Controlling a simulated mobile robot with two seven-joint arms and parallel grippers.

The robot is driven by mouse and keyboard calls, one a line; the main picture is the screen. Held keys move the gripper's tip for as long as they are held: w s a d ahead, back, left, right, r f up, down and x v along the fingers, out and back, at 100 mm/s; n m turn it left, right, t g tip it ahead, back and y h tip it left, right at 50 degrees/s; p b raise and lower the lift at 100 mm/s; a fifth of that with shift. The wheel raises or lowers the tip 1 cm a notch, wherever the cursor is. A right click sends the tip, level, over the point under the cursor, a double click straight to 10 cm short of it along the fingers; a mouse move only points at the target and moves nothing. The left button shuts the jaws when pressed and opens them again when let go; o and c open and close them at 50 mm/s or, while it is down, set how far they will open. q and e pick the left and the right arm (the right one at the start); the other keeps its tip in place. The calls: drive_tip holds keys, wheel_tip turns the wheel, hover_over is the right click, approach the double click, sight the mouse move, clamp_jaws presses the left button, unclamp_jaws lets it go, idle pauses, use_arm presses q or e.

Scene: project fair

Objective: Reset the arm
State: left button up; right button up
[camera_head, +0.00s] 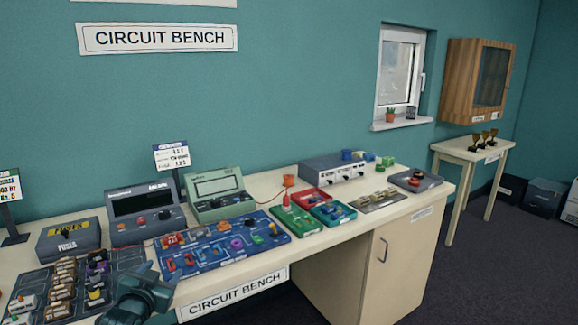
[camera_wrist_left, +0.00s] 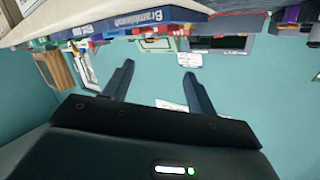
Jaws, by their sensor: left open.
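My left gripper (camera_head: 160,272) is at the lower left of the head view, in front of the bench's near edge. It also shows in the left wrist view (camera_wrist_left: 160,80), where its two dark fingers stand apart with nothing between them. That view is upside down, with the bench edge at the top and the teal wall behind the fingers. My right gripper is in neither view.
The circuit bench (camera_head: 330,232) carries a blue board (camera_head: 215,262) of parts, a fuse box (camera_head: 68,240), two meters, small red and green trays and a grey power unit (camera_head: 335,170). A side table (camera_head: 465,155) with trophies stands at the right. Dark floor lies in front.

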use_arm(q)
drive_tip(key=s+d+f+g+h, duration=0.1)
drive_tip(key=s+d+f+g, duration=0.1)
drive_tip(key=s+d+f, duration=0.45)
drive_tip(key=s+d+f+g+h, duration=0.15)
drive_tip(key=s+d+f, duration=0.25)
drive_tip(key=s+f, duration=0.5)
drive_tip(key=s+d+g, duration=0.1)
drive_tip(key=s+d, duration=0.1)
drive_tip(key=s, duration=0.7)
drive_tip(key=s+d+f+h, duration=0.1)
drive_tip(key=s+d, duration=0.2)
drive_tip(key=s, duration=0.6)
drive_tip(key=shift+d+g, duration=0.3)
drive_tip(key=shift+g, duration=0.05)
drive_tip(key=shift+s+h, duration=0.1)
drive_tip(key=shift+h, duration=0.15)
